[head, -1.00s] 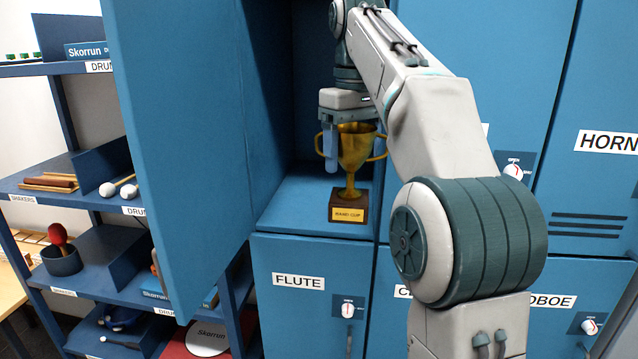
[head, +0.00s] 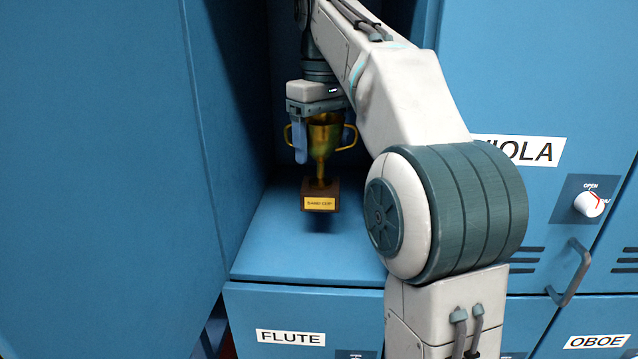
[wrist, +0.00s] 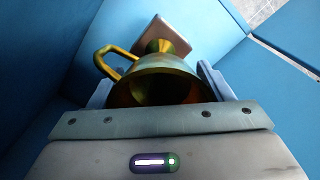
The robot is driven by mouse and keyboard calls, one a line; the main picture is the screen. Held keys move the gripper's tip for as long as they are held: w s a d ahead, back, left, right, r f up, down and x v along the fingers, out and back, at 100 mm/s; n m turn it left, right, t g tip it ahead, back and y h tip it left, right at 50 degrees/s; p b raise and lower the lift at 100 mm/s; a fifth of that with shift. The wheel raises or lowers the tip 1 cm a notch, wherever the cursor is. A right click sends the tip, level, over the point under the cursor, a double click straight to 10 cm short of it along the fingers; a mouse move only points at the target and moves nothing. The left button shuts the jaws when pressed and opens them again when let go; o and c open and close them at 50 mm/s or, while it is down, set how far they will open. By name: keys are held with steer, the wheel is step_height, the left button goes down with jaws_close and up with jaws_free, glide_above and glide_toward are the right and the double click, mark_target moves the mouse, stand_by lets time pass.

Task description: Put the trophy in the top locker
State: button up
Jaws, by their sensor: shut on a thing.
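The gold two-handled trophy (head: 322,140) has a dark brown base with a yellow plaque. It is upright inside the open top locker (head: 300,235), above the locker floor, with a dark shadow beneath the base. My gripper (head: 318,138) points down from above and is shut on the trophy's cup. In the wrist view the trophy's cup (wrist: 155,85) sits between my two fingers, with one handle to the left and the base beyond. The far finger is hidden behind the cup in the head view.
The open locker door (head: 100,180) fills the left side. The FLUTE locker (head: 270,315) is below, and the closed VIOLA locker (head: 500,200) with its handle is to the right. The locker floor in front of the trophy is bare.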

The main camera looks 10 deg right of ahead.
mark_target(322, 177)
steer(key=shift+f, duration=3.6)
steer(key=shift+f, duration=0.15)
steer(key=o, duration=1.2)
steer(key=shift+r, duration=3.9)
